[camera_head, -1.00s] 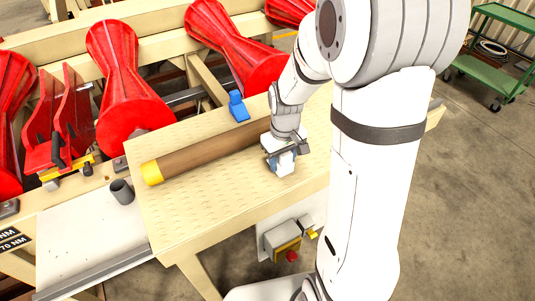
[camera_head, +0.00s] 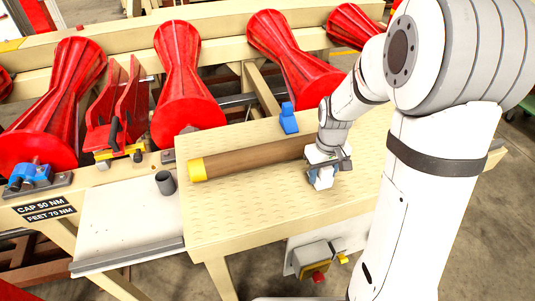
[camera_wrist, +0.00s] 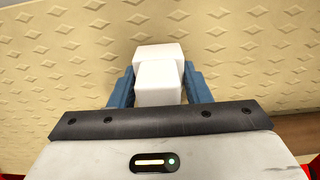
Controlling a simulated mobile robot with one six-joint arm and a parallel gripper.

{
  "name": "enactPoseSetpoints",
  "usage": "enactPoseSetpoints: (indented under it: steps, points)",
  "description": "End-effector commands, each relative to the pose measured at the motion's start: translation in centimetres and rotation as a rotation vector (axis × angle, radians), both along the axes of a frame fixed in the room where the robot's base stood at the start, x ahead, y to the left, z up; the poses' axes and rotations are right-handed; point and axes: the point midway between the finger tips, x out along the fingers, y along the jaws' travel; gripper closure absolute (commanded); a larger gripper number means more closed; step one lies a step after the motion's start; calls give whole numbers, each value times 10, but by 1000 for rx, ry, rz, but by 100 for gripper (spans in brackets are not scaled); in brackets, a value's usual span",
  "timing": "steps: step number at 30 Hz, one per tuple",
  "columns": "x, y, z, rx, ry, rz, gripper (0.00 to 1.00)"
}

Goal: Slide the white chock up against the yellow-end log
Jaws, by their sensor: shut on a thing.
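The log (camera_head: 258,155) lies on the tan studded table (camera_head: 235,215), its yellow end (camera_head: 197,170) at the left. The white chock (camera_head: 323,178) stands on the near side of the log, toward the log's right part. My gripper (camera_head: 324,168) is shut on the white chock from above. In the wrist view, the blue fingers (camera_wrist: 160,88) flank the chock (camera_wrist: 160,72). A brown piece of the log (camera_wrist: 297,132) shows at the lower right there. My arm hides the log's right end. I cannot tell how wide the gap between chock and log is.
A blue chock (camera_head: 288,118) stands on the far side of the log. A grey cup (camera_head: 165,183) sits on the pale shelf (camera_head: 125,220) at the left. Red ribbed rollers (camera_head: 185,80) line the back. The table's near left part is bare.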

Motion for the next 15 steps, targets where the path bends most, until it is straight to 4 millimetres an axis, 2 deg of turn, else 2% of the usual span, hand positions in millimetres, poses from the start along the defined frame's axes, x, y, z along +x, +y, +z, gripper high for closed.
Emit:
enactPoseSetpoints:
  steps: [15]
  points:
    - [20,6,0,0,0,0,83]
